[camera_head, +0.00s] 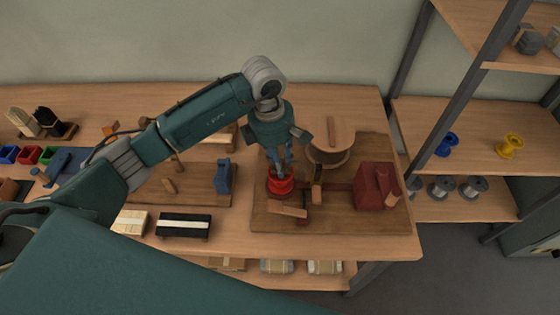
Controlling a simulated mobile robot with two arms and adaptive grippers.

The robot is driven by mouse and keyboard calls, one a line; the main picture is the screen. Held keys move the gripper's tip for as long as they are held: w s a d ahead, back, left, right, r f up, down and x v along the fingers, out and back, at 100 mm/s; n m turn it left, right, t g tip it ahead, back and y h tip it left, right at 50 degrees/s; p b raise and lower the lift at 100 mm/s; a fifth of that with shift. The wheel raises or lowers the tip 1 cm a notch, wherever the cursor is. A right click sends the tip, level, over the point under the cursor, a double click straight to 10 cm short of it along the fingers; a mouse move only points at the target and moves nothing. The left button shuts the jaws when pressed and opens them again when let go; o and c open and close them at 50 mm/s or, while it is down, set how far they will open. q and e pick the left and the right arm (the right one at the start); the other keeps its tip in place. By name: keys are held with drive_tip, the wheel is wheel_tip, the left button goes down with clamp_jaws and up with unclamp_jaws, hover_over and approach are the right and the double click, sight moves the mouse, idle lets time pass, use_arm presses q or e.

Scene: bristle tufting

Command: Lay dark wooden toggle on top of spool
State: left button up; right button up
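A red round spool (281,187) stands on a brown wooden board (263,222) on the workbench. My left gripper (279,170) points down directly over the red spool, with its fingertips at the spool's top. I cannot tell whether the fingers touch it or hold something small between them. I cannot single out the dark wooden toggle with certainty; a small dark brown wooden piece (317,193) is just right of the spool. Another reddish-brown wooden piece (288,210) lies in front of the spool. My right gripper is not in view.
A round wooden drum (331,154) stands behind and right of the spool. A dark red block-like device (377,186) is on the board's right. A blue tool (223,177) and a black-and-white brush block (184,225) are left. Shelves hold blue (447,145) and yellow (510,146) spools.

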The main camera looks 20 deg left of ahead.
use_arm(q)
drive_tip(key=o, duration=0.3)
drive_tip(key=r, duration=0.4)
drive_tip(key=a+r, duration=0.1)
drive_tip(key=r, duration=0.7)
drive_tip(key=shift+s+a, duration=0.2)
